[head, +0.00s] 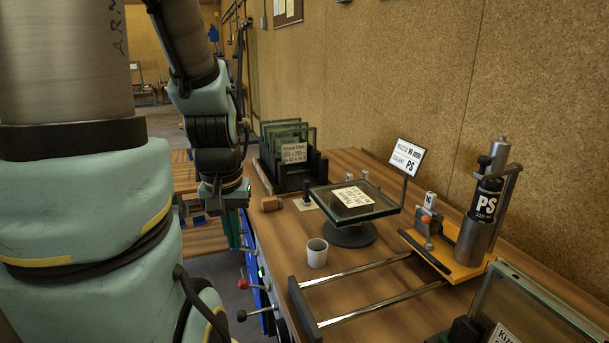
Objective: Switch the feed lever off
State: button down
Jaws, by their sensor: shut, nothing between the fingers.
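Two levers stick out from the front of the wooden bench: one with a red knob (243,283) and, below it, one with a black knob (242,315). No label is readable on them, so I cannot tell from this view which is the feed lever. My gripper (233,230) points down just off the bench's front edge, above the red-knobbed lever and apart from it. It is shut and empty. Its fingertips are small and dark here.
On the bench (380,270) stand a rack of glass panes (290,160), a glass pane on a round stand (352,203), a white cup (317,253), rails (375,305) and an orange base with a PS cartridge (485,200). My arm hides the left side.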

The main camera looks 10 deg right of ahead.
aim_at(242, 284)
jog(key=i+j, duration=0.1)
jog(key=j, duration=0.65)
jog(key=i+j, duration=0.15)
jog(key=j, duration=0.2)
jog(key=i+j, duration=0.1)
jog(key=j, duration=0.25)
jog(key=u, duration=0.05)
